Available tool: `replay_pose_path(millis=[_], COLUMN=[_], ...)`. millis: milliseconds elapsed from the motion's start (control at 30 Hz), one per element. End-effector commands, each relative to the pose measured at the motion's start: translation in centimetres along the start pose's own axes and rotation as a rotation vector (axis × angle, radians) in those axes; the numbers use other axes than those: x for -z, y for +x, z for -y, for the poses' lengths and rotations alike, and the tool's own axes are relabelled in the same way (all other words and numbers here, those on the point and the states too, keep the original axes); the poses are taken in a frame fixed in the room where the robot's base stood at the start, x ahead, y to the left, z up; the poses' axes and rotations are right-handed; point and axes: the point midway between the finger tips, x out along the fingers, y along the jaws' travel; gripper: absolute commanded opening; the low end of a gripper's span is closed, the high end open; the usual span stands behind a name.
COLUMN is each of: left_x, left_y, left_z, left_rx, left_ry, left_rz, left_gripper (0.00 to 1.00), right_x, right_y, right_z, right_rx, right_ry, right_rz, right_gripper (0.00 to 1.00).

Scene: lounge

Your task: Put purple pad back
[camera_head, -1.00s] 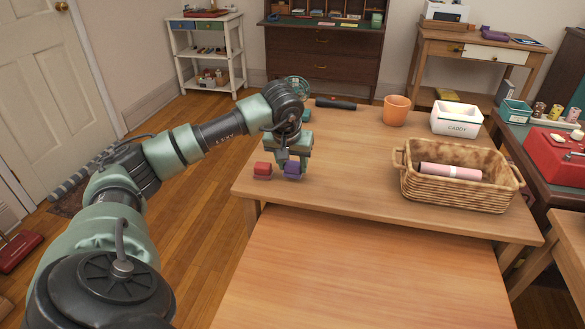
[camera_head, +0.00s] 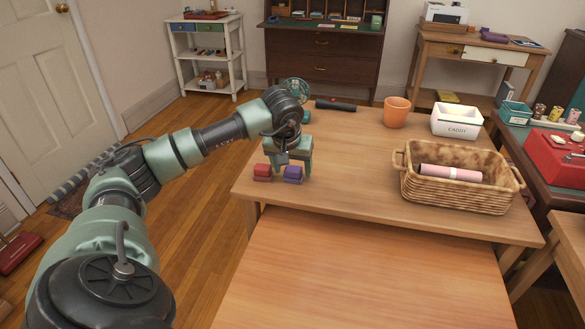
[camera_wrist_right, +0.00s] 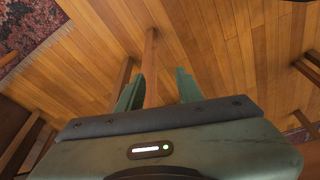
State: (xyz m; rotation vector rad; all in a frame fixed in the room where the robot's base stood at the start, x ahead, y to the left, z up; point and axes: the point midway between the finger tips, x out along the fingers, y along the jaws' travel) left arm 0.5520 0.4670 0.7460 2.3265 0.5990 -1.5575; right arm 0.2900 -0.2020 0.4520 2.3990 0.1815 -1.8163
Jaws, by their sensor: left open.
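The purple pad (camera_head: 293,174) is a small block at the near left end of the wooden table (camera_head: 350,190). It stands just right of a similar red pad (camera_head: 262,171), with a small gap between them. My left gripper (camera_head: 291,172) is over the purple pad, its fingers apart and pointing down. Whether a finger touches the pad is too small to tell. My right gripper (camera_wrist_right: 158,90) shows in the right wrist view, with its fingers apart and nothing held, above the wooden floor.
A wicker basket (camera_head: 455,197) holding a pink roll (camera_head: 450,173) stands at the table's right. An orange cup (camera_head: 396,112), a white caddy (camera_head: 457,121) and a dark cylinder (camera_head: 336,105) are at the back. The table's middle is clear.

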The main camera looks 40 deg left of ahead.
Motion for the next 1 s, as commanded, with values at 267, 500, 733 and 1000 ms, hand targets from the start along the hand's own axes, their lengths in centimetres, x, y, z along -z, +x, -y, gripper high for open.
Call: replay_pose_path(millis=[267,500,733,1000], left_x=[0.2,0.1,0.0,0.0], left_y=[-5.6,-10.2,-11.9,-11.9], left_z=[0.0,-0.1,0.0,0.0], left_rx=[-0.002,-0.002,-0.001,0.000], left_ry=[0.001,0.001,0.001,0.000], left_rz=[-0.006,-0.004,-0.001,-0.001], left_gripper=[0.66,0.66,0.66,0.66], right_x=[-1.3,-2.5,-3.1,-3.2], right_y=[3.2,5.7,6.8,6.8], right_z=[0.2,0.4,0.4,0.4], right_rx=[0.004,0.006,0.007,0.007], right_ry=[-0.005,-0.007,-0.007,-0.007], right_rz=[0.027,0.041,0.045,0.045], right_gripper=[0.36,0.36,0.36,0.36])
